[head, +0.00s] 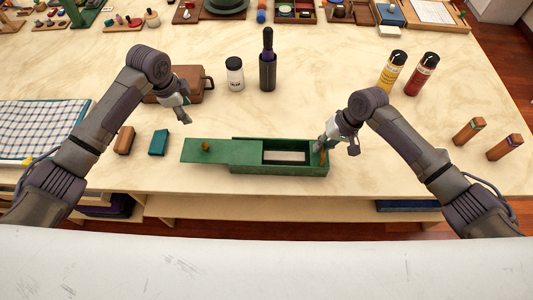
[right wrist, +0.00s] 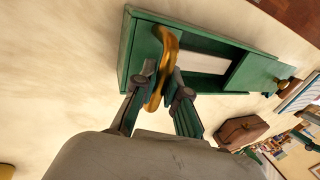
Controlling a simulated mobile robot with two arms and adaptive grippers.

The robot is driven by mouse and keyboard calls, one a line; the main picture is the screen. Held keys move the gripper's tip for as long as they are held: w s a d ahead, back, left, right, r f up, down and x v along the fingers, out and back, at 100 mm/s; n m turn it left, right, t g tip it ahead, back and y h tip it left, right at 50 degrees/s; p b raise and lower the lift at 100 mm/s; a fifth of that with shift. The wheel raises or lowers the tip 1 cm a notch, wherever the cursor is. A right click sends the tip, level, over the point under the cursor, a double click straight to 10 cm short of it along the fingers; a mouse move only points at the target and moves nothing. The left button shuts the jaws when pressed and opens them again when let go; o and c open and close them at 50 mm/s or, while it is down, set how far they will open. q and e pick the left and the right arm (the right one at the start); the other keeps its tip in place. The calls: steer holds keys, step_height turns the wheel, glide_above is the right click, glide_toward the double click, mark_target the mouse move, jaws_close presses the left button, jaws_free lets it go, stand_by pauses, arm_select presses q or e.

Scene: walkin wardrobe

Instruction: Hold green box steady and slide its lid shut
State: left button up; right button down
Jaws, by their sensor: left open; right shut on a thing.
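The green box (head: 280,170) stands near the front edge of the table. Its flat green lid (head: 222,152) is slid out to the left, with a round brown knob (head: 206,146) near its left end. The right part of the box is uncovered and shows a pale block (head: 284,156) inside. My right gripper (head: 323,146) is at the box's right end. In the right wrist view its fingers (right wrist: 162,82) close on a curved golden handle (right wrist: 167,55) at that end. My left gripper (head: 186,118) is open and empty, behind the lid and apart from it.
A brown case (head: 190,84) lies behind my left gripper. A teal block (head: 159,142) and a brown block (head: 125,140) lie left of the lid. Two bottles stand at the back right.

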mark_target(204, 145)
arm_select(q)
steer(key=s+d+m+g, duration=0.1)
steer(key=s+d, duration=0.1)
steer(key=s+d+m, duration=0.1)
steer(key=s+d, duration=0.1)
steer(key=s, duration=0.1)
steer(key=shift+s+d+r+g+y, duration=0.2)
steer(key=shift+d+g+y, duration=0.1)
steer(key=shift+g+y, duration=0.1)
steer(key=shift+s+d+m, duration=0.15)
steer(key=shift+s+m, duration=0.15)
steer(key=shift+s+f, duration=0.15)
steer(key=shift+f, duration=4.85)
steer(key=c, duration=0.9)
steer(key=shift+s, duration=0.1)
steer(key=shift+c, duration=0.2)
